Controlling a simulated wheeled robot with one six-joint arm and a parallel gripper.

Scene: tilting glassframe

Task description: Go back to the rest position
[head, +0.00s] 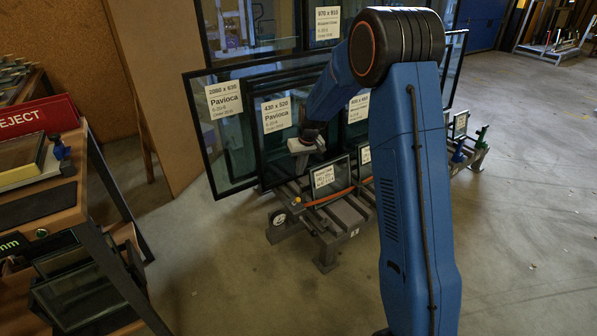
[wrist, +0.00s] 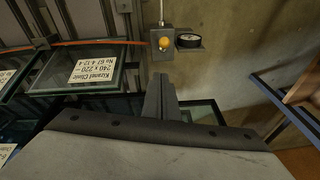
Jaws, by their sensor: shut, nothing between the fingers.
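My gripper (head: 306,146) is at the end of my blue arm, in front of the glass frames on the rack. In the wrist view its dark fingers (wrist: 160,94) are together, with nothing between them. A small labelled glass pane (head: 331,180) stands on the rack just below and to the right of my gripper in the head view. It also shows in the wrist view (wrist: 50,80), apart from the fingers. A pane labelled Pavioca (head: 277,140) stands close behind my gripper. My arm hides part of the rack.
A bench with a red REJECT sign (head: 38,118) and panes stands at the left. A brown board (head: 165,80) leans behind.

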